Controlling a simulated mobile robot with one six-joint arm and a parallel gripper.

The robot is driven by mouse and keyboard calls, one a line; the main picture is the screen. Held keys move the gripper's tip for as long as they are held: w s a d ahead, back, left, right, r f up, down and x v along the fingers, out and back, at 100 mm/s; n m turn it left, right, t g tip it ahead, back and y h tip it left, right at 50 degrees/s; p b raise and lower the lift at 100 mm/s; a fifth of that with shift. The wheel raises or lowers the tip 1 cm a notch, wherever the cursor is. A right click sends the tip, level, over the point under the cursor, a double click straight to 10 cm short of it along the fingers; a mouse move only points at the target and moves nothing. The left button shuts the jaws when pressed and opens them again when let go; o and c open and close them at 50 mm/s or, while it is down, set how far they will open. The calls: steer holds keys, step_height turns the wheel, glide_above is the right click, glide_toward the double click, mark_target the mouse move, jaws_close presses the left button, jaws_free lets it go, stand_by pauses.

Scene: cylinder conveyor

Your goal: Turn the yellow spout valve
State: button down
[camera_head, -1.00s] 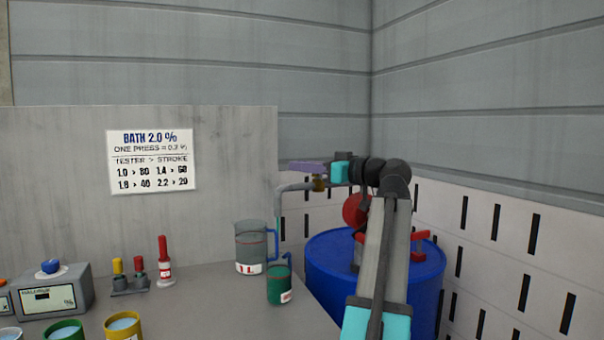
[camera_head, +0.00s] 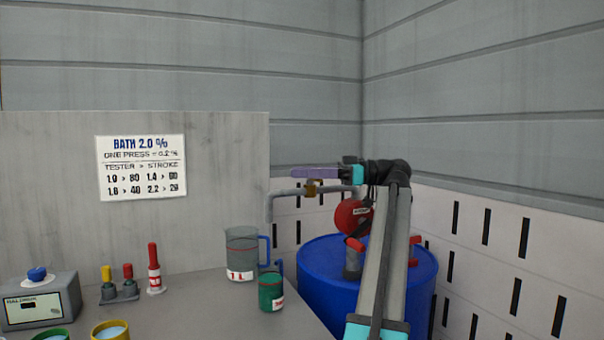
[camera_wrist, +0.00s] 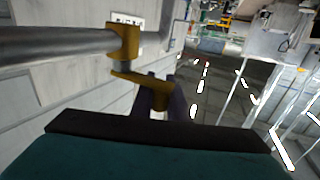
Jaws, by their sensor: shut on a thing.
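The yellow spout valve (camera_head: 312,187) sits on a grey pipe in the head view, above the bench's right end. In the wrist view its yellow body (camera_wrist: 123,42) is around the pipe, and its flat yellow lever (camera_wrist: 138,78) reaches right and toward the camera. My gripper (camera_head: 294,172) has purple fingers that lie across the top of the valve in the head view. In the wrist view my gripper (camera_wrist: 161,82) has its fingers on both sides of the lever's end, shut on it. The palm edge hides the finger bases.
A blue drum (camera_head: 325,270) with a red pump part (camera_head: 352,216) stands below my arm. A clear jug (camera_head: 241,252) and a green cup (camera_head: 271,292) stand on the bench (camera_head: 205,305) left of it. A grey panel (camera_head: 50,160) with a sign (camera_head: 141,167) rises behind.

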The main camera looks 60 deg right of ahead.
steer(key=shift+y, duration=0.3)
steer(key=c, duration=1.7)
jaws_free()
steer(key=shift+s+d, duration=0.1)
steer(key=shift+s, duration=0.05)
